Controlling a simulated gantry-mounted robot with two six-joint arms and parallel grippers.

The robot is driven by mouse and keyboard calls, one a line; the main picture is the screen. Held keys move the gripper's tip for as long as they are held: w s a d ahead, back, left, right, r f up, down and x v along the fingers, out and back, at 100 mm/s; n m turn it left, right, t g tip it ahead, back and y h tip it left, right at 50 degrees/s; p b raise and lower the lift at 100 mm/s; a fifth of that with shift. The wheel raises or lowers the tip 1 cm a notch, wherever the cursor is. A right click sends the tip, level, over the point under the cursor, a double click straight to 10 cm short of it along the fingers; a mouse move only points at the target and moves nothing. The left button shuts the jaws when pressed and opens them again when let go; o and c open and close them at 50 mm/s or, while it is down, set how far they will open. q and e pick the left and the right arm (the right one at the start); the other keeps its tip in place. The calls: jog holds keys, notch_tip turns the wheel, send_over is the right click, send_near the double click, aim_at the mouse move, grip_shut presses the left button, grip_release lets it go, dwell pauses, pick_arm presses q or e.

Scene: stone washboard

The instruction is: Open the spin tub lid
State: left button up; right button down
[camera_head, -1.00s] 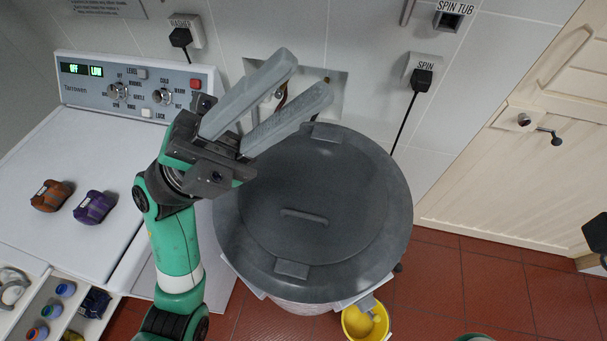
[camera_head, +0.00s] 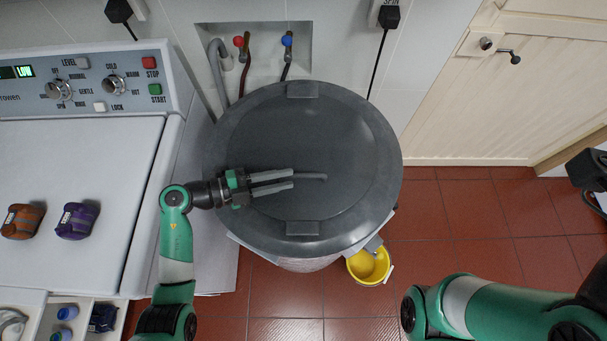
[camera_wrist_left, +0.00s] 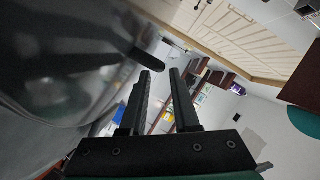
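The spin tub lid (camera_head: 350,150) is a round dark grey disc that lies shut on the tub, with a small bar handle (camera_head: 316,177) in its middle and tabs at its back and front rim. My left gripper (camera_head: 292,181) is over the left half of the lid, pointing right, its fingertips close to the left end of the handle. In the left wrist view its two fingers (camera_wrist_left: 160,80) are apart with a gap between them, and the dark handle end shows just ahead of them. My right arm shows at the lower right; its gripper is out of view.
A white washing machine (camera_head: 80,150) stands left, with an orange-brown (camera_head: 22,221) and a purple (camera_head: 76,220) packet on top. A yellow bucket (camera_head: 368,266) stands on the red floor below the tub. Red and blue taps (camera_head: 286,42) are behind the tub.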

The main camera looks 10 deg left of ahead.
aim_at(295, 177)
pick_arm(q)
jog(key=b+x, duration=0.1)
jog(key=x, duration=0.4)
jog(key=shift+w+d+f, duration=0.1)
jog(key=shift+w+d, duration=0.05)
jog(key=shift+d, duration=0.1)
grip_shut()
dwell(1.1)
